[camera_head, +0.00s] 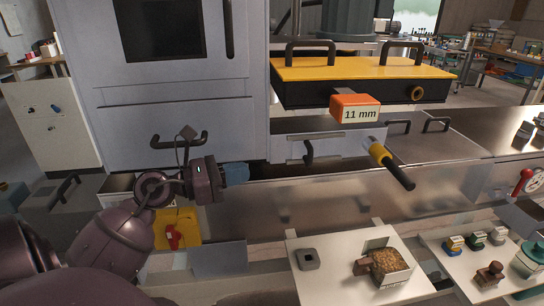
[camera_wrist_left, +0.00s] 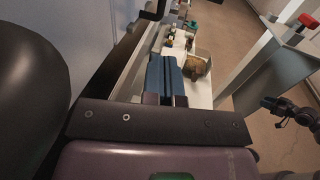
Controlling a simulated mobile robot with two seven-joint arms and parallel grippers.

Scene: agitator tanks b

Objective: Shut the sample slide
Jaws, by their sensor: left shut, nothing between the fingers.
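My left gripper (camera_head: 236,174) is shut and empty, in front of the grey machine. Its blue fingers (camera_wrist_left: 162,75) lie together in the left wrist view. The likely sample slide is the grey front (camera_head: 338,147) with a dark upright handle (camera_head: 308,152), right of the gripper and apart from it. I cannot tell how far it stands out. A bar with a yellow collar and black grip (camera_head: 392,167) sticks out at its right.
An orange block marked "11 mm" (camera_head: 355,108) sits below a yellow-topped unit (camera_head: 365,68). A white tray (camera_head: 325,288) holds a box of brown grains (camera_head: 390,268). A yellow panel with a red knob (camera_head: 173,238) lies below the gripper. Space right of the fingertips looks free.

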